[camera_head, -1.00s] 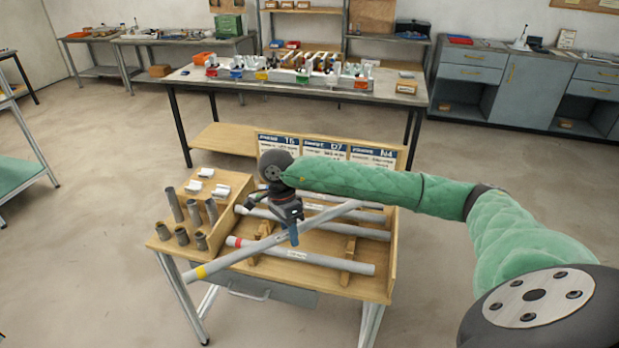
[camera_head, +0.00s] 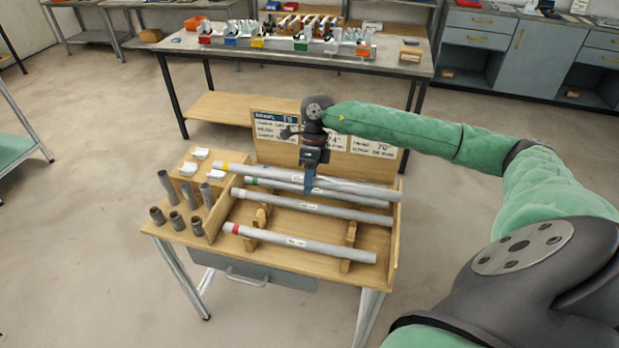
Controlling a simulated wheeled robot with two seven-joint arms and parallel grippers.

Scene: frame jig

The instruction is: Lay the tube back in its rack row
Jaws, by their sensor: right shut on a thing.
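A long grey tube with a yellow band (camera_head: 262,173) lies level across the back of the wooden rack (camera_head: 300,232). My right gripper (camera_head: 309,188) points down and is shut on this tube near its middle. The tube appears slightly above or just behind a green-banded tube (camera_head: 272,184), partly covering it; I cannot tell whether it touches its rest. Another grey tube (camera_head: 330,210) lies in a middle row, and a red-banded tube (camera_head: 300,243) lies in the front row. My left gripper is not in view.
A label board (camera_head: 270,135) rises behind the tubes, and a side wall (camera_head: 395,240) closes the right end. A workbench (camera_head: 240,60) stands behind.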

